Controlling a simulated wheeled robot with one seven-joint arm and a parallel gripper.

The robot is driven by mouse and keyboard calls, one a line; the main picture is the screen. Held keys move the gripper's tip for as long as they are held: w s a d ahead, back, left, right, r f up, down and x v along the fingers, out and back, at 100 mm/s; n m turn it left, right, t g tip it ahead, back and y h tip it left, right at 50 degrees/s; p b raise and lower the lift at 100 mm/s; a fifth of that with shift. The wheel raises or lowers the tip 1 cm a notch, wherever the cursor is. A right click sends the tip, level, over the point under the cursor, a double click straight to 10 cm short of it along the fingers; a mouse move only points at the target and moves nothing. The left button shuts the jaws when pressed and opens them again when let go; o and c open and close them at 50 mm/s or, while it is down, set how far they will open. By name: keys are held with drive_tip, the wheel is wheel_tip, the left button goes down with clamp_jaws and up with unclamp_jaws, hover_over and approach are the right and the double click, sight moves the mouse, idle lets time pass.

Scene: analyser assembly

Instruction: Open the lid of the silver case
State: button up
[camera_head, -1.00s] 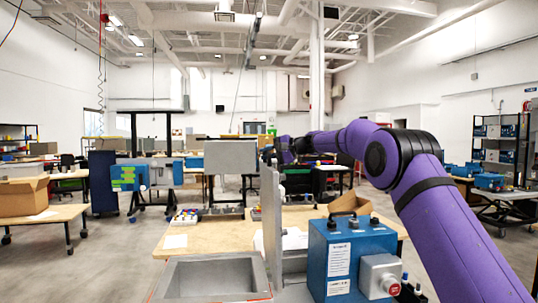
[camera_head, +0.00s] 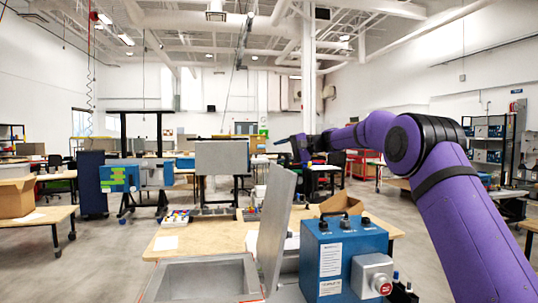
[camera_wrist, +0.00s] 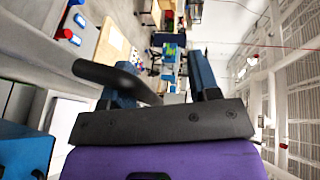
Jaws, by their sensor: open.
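The silver case (camera_head: 198,278) stands at the bottom of the head view, with its hollow inside showing. Its grey lid (camera_head: 276,226) stands up from the case's right side, with its top leaning to the right. My gripper (camera_head: 288,142) is above and beyond the lid's top edge, apart from it in the head view. In the wrist view my gripper (camera_wrist: 163,78) has its two blue fingers spread apart with nothing visibly held between them. The case and lid cannot be made out in the wrist view.
A blue box (camera_head: 340,258) with a red button stands right of the lid, below my arm. A wooden table (camera_head: 200,240) with small parts and a cardboard box (camera_head: 342,204) lies behind. A grey panel (camera_head: 226,158) stands farther back. The air left of the lid is clear.

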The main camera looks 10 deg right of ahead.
drive_tip(key=shift+s+d+r, duration=0.65)
drive_tip(key=shift+d+r, duration=0.05)
drive_tip(key=shift+r, duration=0.2)
drive_tip(key=shift+f, duration=0.1)
drive_tip(key=f+v, duration=0.2)
drive_tip(key=v, duration=1)
drive_tip(key=shift+s+d+f, duration=0.25)
drive_tip(key=shift+d, duration=0.2)
idle(0.4)
idle(0.4)
